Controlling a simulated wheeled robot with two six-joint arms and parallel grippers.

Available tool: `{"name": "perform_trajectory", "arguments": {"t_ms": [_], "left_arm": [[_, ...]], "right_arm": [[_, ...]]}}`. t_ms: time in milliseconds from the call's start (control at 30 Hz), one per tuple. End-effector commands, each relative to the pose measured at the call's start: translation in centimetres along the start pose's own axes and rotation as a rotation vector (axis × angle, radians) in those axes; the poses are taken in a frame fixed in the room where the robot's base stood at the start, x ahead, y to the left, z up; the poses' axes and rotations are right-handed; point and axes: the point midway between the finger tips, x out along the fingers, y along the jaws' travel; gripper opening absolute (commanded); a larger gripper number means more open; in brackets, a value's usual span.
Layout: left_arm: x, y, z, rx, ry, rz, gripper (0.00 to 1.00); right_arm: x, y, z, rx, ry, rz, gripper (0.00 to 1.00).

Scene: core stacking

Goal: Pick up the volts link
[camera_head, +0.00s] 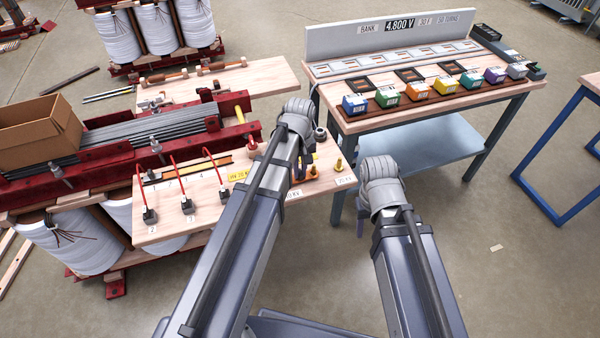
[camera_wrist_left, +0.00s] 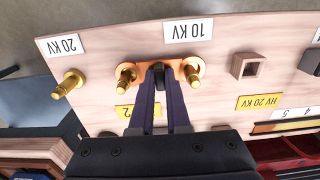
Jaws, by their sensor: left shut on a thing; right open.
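The volts link is a flat copper-coloured bar (camera_wrist_left: 181,67) across two brass studs on the wooden board, by the 10 KV label (camera_wrist_left: 188,31). My left gripper (camera_wrist_left: 160,72) is shut on the middle of the link, which still sits around the studs. A third brass stud (camera_wrist_left: 68,84) stands bare by the 20 KV label (camera_wrist_left: 62,45). In the head view my left gripper (camera_head: 300,168) is over the board's right part, and the arm hides some of the link. My right gripper (camera_head: 361,226) hangs open and empty, right of the board and in front of the blue-legged table.
The wooden board (camera_head: 205,205) carries several red leads at the left. A table (camera_head: 490,92) with a row of coloured blocks (camera_head: 417,90) stands at the back right. A cardboard box (camera_head: 40,135) is at the left. Open floor (camera_head: 500,210) lies at the right.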

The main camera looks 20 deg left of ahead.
Motion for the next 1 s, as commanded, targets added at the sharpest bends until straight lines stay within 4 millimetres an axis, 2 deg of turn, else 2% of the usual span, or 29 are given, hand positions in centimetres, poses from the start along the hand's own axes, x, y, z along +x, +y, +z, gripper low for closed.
{"name": "perform_trajectory", "arguments": {"t_ms": [267,800,1000], "left_arm": [[-1.8,0.0,0.0,0.0,0.0,0.0,0.0],[-9.5,0.0,0.0,0.0,0.0,0.0,0.0],[-10.1,0.0,0.0,0.0,0.0,0.0,0.0]], "right_arm": [[-1.8,0.2,0.1,0.0,0.0,0.0,0.5],[-9.5,0.9,0.6,0.001,0.0,0.0,0.5],[-10.0,1.0,0.6,0.001,0.0,0.0,0.5]]}}
